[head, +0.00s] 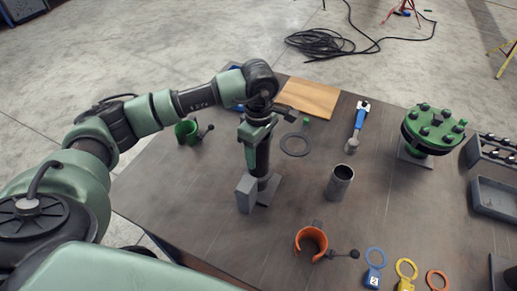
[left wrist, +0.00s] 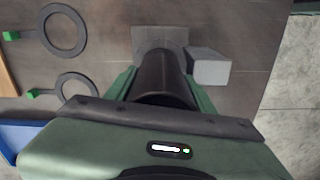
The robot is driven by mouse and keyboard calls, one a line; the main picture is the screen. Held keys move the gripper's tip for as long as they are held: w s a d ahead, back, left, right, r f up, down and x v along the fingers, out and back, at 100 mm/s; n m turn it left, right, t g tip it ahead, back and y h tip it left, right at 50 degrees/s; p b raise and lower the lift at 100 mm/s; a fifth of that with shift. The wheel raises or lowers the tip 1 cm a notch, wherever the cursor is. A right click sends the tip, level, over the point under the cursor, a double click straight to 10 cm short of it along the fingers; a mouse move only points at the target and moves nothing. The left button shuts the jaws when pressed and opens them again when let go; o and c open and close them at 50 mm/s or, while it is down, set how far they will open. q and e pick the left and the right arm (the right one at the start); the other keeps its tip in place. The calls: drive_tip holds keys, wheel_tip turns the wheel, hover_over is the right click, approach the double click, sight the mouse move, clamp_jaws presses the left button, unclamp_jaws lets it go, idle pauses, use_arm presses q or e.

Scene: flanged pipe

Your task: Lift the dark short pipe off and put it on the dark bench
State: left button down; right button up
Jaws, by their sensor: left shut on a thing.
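My left gripper (head: 260,134) is shut on the dark short pipe (head: 263,158), which stands roughly upright below the jaws. In the left wrist view the pipe (left wrist: 163,78) runs away from the camera between the green fingers. The dark bench top (head: 190,200) lies underneath. My right gripper is not in view.
A grey metal pipe (head: 339,184) stands to the right. An orange clamp (head: 310,243) is at the front, a green clamp (head: 187,132) at the back left. A dark ring (head: 295,144), a blue-handled wrench (head: 358,125), a wooden board (head: 310,97) and a green flange (head: 432,130) stand or lie around.

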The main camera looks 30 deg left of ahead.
use_arm(q)
drive_tip(key=shift+r, duration=0.1)
wheel_tip(320, 180, up, 10)
drive_tip(key=b, duration=0.3)
drive_tip(key=shift+w+r, duration=0.15)
drive_tip(key=shift+r, duration=0.05)
wheel_tip(320, 180, up, 10)
drive_tip(key=shift+f, duration=0.25)
drive_tip(key=shift+r, duration=0.1)
wheel_tip(320, 180, up, 5)
drive_tip(key=p, duration=0.4)
drive_tip(key=shift+f, duration=0.2)
idle(0.4)
